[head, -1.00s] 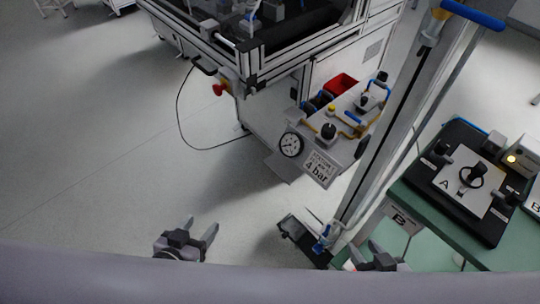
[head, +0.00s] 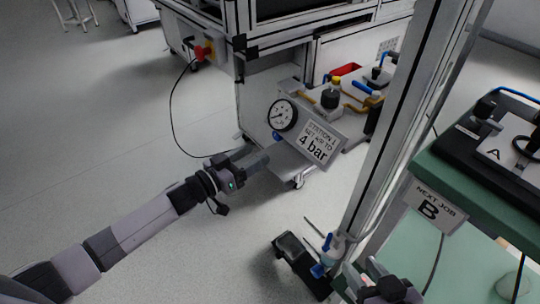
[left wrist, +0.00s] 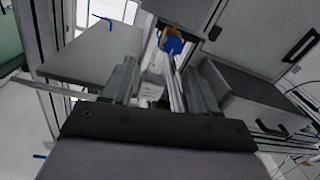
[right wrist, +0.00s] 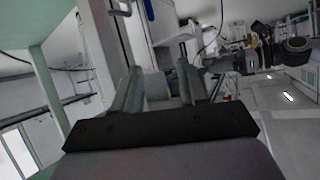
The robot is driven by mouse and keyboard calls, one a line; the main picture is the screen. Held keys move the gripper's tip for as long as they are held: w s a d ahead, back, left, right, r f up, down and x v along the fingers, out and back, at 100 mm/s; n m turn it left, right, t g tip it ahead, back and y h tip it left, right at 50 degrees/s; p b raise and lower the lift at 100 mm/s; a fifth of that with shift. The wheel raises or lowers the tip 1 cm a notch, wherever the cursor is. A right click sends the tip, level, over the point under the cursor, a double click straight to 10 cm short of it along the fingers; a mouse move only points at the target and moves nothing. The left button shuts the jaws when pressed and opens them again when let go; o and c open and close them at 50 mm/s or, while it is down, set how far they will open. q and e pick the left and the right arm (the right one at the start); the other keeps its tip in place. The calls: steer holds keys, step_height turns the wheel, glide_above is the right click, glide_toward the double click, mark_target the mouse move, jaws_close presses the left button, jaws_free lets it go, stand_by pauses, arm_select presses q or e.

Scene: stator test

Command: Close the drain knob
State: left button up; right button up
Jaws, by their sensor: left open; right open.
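A blue knob with a brass-coloured fitting (left wrist: 172,44) shows in the left wrist view, ahead of and between my left gripper's fingers (left wrist: 163,86), apart from them. In the head view a small blue part (head: 277,138) shows under the pressure gauge (head: 283,115), beside the "4 bar" sign (head: 311,146); I take it to be the same knob. My left gripper (head: 258,160) is open and empty, just below and left of it. My right gripper (head: 388,290) is open, low at the right; its fingers also show in the right wrist view (right wrist: 160,88).
A tall metal post (head: 400,120) stands right of the station. A green table (head: 455,190) carries a black fixture marked A, with a "Next job B" sign (head: 436,208) at its edge.

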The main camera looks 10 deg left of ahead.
mark_target(275, 137)
arm_select(q)
steer(key=shift+m+g+h, duration=0.3)
steer(key=shift+m+h, duration=0.1)
steer(key=w+d+b, duration=0.1)
steer(key=w, duration=0.1)
steer(key=w+d+b, duration=0.1)
steer(key=w+b, duration=0.1)
steer(key=w+d+f+b, duration=0.1)
steer(key=w, duration=0.1)
steer(key=shift+w, duration=0.4)
steer(key=shift+w+d+r+b, duration=0.15)
steer(key=shift+w+d+b, duration=0.3)
arm_select(e)
steer(key=shift+w+a+f+y, duration=0.25)
steer(key=shift+a+f+y, duration=0.25)
steer(key=shift+a+f, duration=0.25)
steer(key=shift+w+a+f+y, duration=0.25)
steer(key=shift+a+f+y, duration=0.25)
steer(key=shift+a, duration=0.3)
arm_select(q)
steer(key=c, duration=1)
arm_select(e)
steer(key=shift+m, duration=0.3)
